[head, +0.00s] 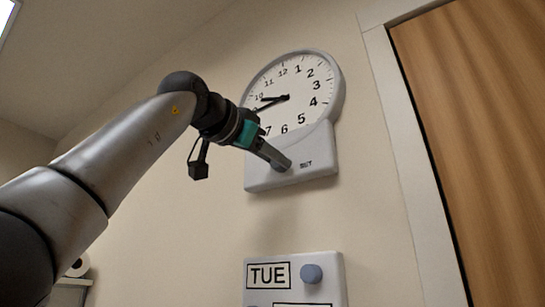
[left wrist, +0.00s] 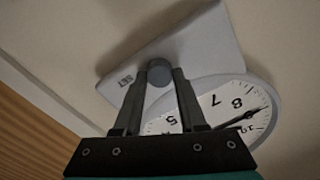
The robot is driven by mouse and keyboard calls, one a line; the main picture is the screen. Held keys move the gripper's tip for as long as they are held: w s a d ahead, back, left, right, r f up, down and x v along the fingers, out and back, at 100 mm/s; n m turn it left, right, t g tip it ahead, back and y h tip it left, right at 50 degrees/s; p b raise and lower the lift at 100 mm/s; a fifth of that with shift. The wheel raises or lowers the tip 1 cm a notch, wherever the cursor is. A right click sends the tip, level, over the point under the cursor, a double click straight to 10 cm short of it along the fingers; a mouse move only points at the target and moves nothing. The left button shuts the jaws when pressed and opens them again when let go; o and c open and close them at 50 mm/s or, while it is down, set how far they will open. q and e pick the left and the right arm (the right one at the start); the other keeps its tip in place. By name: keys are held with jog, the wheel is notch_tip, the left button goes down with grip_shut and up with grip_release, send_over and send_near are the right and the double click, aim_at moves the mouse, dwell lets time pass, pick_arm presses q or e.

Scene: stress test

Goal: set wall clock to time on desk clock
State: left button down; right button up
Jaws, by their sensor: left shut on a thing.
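The white wall clock (head: 322,118) hangs high on the wall, with black numbers and a grey rim. Its black hands (head: 273,100) both point left, near 9; my gripper hides part of the dial there. Below the dial is a white panel marked SET with a grey knob (head: 279,166). My left gripper (head: 281,163) is shut on this knob. In the left wrist view the knob (left wrist: 160,73) sits between the two fingertips, and the clock (left wrist: 262,92) appears upside down. The desk clock is not in view. My right gripper is not in view.
Below the clock is a white panel (head: 331,262) with a TUE label (head: 269,275) and a blue-grey knob (head: 312,273). A wooden door (head: 480,130) in a white frame (head: 405,150) stands at the right. The wall between is bare.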

pick_arm(q)
jog(key=shift+c, duration=2.3)
grip_release()
jog(key=b+v, duration=0.6)
jog(key=v, duration=0.9)
jog(key=shift+a, duration=0.1)
